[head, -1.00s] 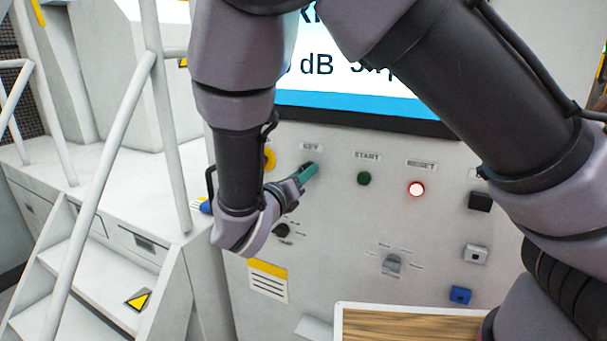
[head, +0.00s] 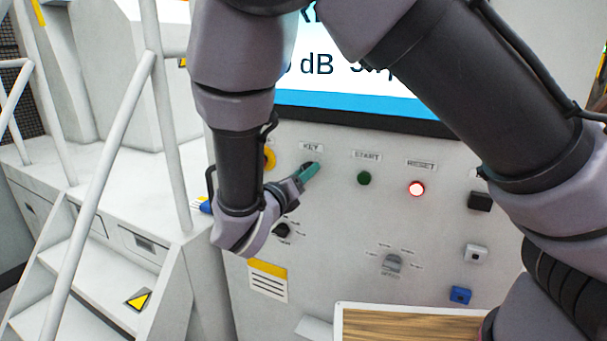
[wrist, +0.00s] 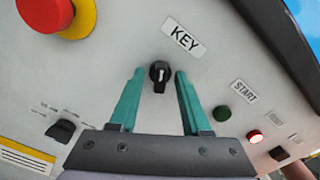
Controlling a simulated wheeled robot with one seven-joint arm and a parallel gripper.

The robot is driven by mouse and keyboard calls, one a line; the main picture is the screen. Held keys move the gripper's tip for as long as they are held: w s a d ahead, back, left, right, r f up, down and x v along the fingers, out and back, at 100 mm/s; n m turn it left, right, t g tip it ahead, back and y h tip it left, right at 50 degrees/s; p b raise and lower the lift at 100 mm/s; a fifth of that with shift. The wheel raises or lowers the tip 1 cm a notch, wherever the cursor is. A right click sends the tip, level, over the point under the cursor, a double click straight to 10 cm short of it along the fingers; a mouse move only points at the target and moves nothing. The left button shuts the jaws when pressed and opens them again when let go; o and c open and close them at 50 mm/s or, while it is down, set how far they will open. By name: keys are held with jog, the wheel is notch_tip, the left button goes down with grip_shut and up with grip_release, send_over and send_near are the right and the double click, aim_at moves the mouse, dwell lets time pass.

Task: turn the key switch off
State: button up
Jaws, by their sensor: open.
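The key switch (wrist: 159,76) is a small black knob with a light mark, under the KEY label (wrist: 184,39) in the wrist view. My gripper (wrist: 160,78) is open, with one teal finger on each side of the knob. A gap shows between the knob and each finger, most clearly on the left. In the head view my gripper (head: 309,171) is at the panel just below the KEY label, and its fingers hide the switch there.
The red emergency button (wrist: 45,12) on its yellow base is left of the key. The green START button (wrist: 222,113) and lit RESET button (wrist: 254,136) lie right. A black selector knob (wrist: 62,130) sits lower left. A wooden-topped surface (head: 410,325) is below the panel.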

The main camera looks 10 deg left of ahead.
jog(key=v, duration=1)
jog(key=shift+s+a, duration=0.2)
jog(key=shift+s, duration=0.15)
jog(key=shift+s, duration=0.1)
